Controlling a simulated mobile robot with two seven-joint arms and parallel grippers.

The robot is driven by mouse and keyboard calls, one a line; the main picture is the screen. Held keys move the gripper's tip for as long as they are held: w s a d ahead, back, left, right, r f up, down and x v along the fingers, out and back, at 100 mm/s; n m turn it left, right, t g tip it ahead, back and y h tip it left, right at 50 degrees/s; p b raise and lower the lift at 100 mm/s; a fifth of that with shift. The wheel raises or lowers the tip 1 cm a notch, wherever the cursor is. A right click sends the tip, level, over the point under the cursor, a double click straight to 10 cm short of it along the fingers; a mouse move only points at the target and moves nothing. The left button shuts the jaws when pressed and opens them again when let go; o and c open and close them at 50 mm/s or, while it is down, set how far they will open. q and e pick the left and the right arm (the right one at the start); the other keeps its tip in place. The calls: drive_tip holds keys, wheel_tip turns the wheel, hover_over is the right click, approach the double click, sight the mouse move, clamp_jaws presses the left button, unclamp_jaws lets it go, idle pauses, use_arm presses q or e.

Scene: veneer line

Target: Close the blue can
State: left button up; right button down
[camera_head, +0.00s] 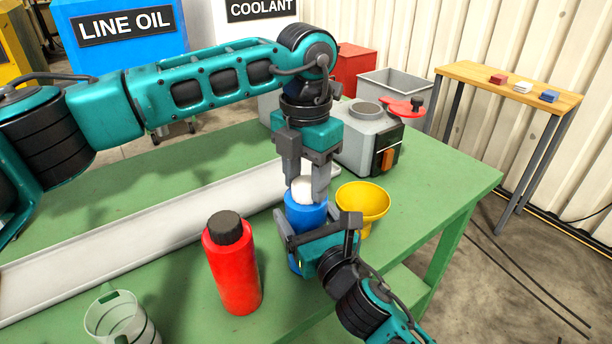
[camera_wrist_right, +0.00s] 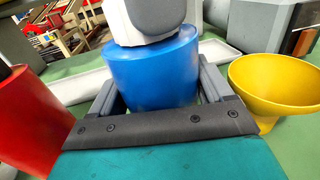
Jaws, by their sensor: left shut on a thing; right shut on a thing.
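The blue can (camera_head: 306,214) stands upright on the green table in the head view. My right gripper (camera_head: 300,236) is shut around its body from the front right. The can (camera_wrist_right: 153,66) also shows between the right gripper's fingers (camera_wrist_right: 160,100) in the right wrist view. A white cap (camera_head: 303,187) is at the top of the can. My left gripper (camera_head: 305,178) points down from above and is shut on the cap. The cap's lower edge meets or nearly meets the can's top; whether it is seated cannot be told.
A red bottle with a dark cap (camera_head: 231,262) stands left of the can. A yellow funnel (camera_head: 363,204) is close on its right. A clear measuring cup (camera_head: 122,318) is at front left. A long grey tray (camera_head: 130,247) and a grey machine (camera_head: 366,140) lie behind.

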use_arm(q)
drive_tip(key=m, duration=2)
drive_tip(key=o, duration=1.1)
wheel_tip(320, 180, up, 12)
